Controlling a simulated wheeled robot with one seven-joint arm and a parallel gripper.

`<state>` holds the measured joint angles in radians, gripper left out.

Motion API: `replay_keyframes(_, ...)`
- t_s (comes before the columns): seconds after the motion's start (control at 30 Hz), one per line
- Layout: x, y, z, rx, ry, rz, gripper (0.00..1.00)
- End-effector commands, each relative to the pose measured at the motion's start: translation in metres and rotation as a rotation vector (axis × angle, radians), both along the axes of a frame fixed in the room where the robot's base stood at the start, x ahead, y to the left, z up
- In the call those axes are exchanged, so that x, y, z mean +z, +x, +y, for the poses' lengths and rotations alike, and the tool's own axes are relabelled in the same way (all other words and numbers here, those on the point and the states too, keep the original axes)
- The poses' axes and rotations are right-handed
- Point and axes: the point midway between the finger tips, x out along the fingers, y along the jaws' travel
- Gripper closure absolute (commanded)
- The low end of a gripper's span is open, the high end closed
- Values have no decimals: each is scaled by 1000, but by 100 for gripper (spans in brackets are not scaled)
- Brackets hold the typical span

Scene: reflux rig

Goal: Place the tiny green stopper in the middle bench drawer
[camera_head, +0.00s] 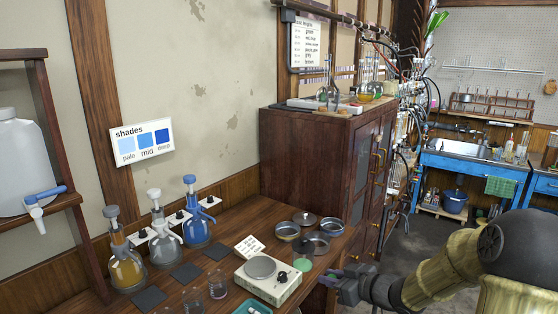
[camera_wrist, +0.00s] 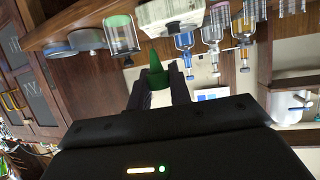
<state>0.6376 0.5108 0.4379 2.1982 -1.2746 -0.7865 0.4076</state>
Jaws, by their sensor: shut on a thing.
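The tiny green stopper (camera_wrist: 156,68) is a dark green cone between my gripper's fingers in the wrist view. My gripper (camera_wrist: 158,92) is shut on it. In the head view my gripper (camera_head: 328,280) is just off the front edge of the wooden bench (camera_head: 224,262), right of the white scale. I cannot make out the stopper there. The middle bench drawer cannot be made out in either view; the bench front is largely out of sight in the head view.
A white scale (camera_head: 267,278) and a glass jar with green contents (camera_head: 303,258) stand near the bench edge by my gripper. Metal dishes (camera_head: 317,242) lie behind them. Pump bottles (camera_head: 197,222) line the wall. A tall dark cabinet (camera_head: 315,160) stands beyond the bench.

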Motion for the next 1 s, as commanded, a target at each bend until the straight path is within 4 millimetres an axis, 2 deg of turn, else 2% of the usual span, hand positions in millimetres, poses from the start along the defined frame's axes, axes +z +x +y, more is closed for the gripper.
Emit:
replay_keyframes(0.57,-13,14,17,-119,3,5,100)
replay_keyframes(0.87,-40,19,17,-292,1,8,100)
replay_keyframes(1.0,-60,17,12,-398,2,12,100)
